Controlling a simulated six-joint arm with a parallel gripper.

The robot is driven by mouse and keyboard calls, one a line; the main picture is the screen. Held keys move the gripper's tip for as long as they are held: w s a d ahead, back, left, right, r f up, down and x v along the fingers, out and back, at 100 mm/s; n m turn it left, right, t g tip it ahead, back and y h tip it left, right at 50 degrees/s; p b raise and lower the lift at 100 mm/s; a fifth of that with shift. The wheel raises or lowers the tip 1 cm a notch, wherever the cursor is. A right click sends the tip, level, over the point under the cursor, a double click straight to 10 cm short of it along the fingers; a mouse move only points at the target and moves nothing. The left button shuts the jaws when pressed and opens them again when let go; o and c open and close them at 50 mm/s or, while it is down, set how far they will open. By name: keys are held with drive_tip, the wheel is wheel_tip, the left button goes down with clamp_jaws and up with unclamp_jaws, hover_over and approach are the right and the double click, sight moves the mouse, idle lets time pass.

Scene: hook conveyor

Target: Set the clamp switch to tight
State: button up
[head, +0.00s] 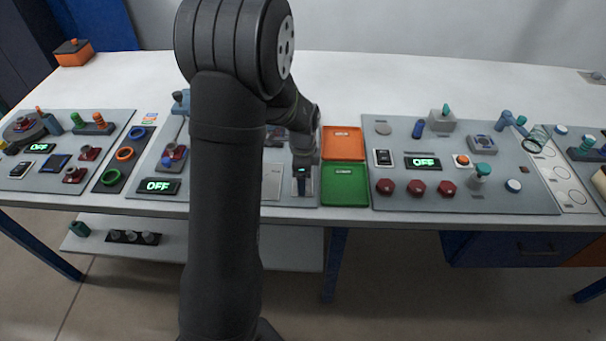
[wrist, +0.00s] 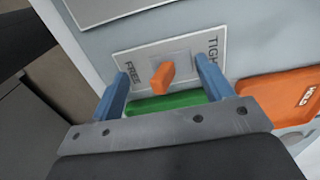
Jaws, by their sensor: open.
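The clamp switch is an orange lever (wrist: 161,78) on a pale plate (wrist: 130,66) in the wrist view. FREE is printed at the plate's left end and TIGHT at its right end. The lever stands near the middle; I cannot tell for sure which way it leans. My gripper (wrist: 163,87) is open, with one blue finger on the FREE side and one on the TIGHT side. The lever is between the fingers, with visible gaps on both sides. In the head view my gripper (head: 302,183) is low over the panel, and the lever is hidden there.
A green tray (head: 345,199) and an orange tray (head: 343,143) lie just right of the gripper. A panel (head: 450,205) with red knobs and an OFF display lies further right. More control panels lie left. The white table behind is mostly clear.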

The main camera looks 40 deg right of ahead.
drive_tip(key=shift+w+d, duration=0.5)
idle(0.4)
drive_tip(key=shift+w+d, duration=0.25)
drive_tip(key=shift+w+d, duration=1.05)
drive_tip(key=shift+s+a+r, duration=0.1)
drive_tip(key=shift+s+a, duration=0.1)
idle(0.9)
wheel_tip(320, 180, up, 7)
idle(0.6)
wheel_tip(320, 180, down, 7)
drive_tip(key=shift+w+d, duration=0.2)
idle(0.6)
